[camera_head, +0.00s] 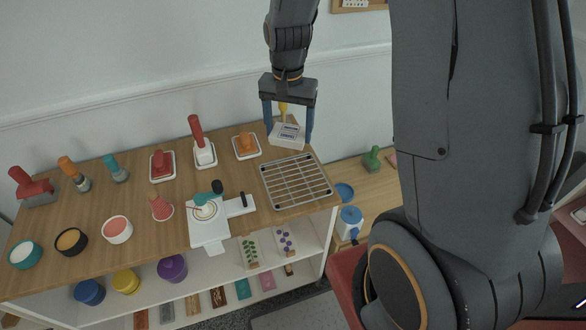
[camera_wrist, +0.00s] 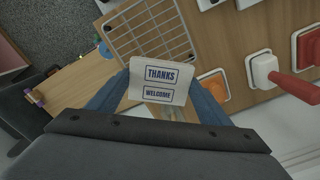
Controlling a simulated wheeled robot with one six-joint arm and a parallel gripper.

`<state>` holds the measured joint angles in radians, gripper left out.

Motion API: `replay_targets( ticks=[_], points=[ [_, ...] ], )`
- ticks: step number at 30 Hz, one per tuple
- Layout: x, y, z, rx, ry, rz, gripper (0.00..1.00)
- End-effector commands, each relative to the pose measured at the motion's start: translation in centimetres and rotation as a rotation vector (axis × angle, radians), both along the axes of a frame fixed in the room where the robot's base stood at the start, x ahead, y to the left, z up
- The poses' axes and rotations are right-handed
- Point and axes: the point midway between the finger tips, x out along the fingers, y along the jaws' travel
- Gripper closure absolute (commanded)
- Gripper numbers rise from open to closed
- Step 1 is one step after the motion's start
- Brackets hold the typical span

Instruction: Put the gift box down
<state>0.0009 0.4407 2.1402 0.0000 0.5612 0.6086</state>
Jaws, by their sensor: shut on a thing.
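The gift box appears as a small white block (camera_head: 287,141) at the back of the wooden top. In the wrist view its face (camera_wrist: 158,82) carries the printed words THANKS and WELCOME. My gripper (camera_head: 288,138) points down with its two blue fingers on either side of the block, shut on it; the fingers also show in the wrist view (camera_wrist: 155,95). A yellow piece (camera_head: 284,108) shows between the fingers above the block; I cannot tell what it belongs to. I cannot tell whether the block touches the top.
A wire rack (camera_head: 296,182) lies just in front of the block. An orange-handled tool on a white tray (camera_head: 246,146) stands to its left, with a red-handled one (camera_head: 203,152) beyond. Bowls and a white scale (camera_head: 210,232) fill the left and front. A lower wooden surface (camera_head: 352,178) lies right.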

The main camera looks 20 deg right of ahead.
Motion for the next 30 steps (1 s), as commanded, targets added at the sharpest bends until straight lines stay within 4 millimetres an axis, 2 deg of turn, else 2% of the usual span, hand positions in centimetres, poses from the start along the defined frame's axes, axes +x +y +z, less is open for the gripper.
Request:
replay_targets(
  ticks=[1,3,7,15,23,30],
  points=[
    [-1.9,0.0,0.3,0.0,0.004,-0.053,0.49],
    [-3.4,0.0,0.1,0.0,0.001,-0.115,0.49],
    [-4.8,0.0,-1.0,0.0,0.004,-0.173,0.49],
    [-4.8,0.0,-5.1,-0.001,0.003,-0.178,0.49],
    [-4.8,0.0,-6.9,0.0,0.001,-0.177,0.49],
    [-4.8,0.0,-9.7,-0.001,0.003,-0.176,0.49]
  ],
)
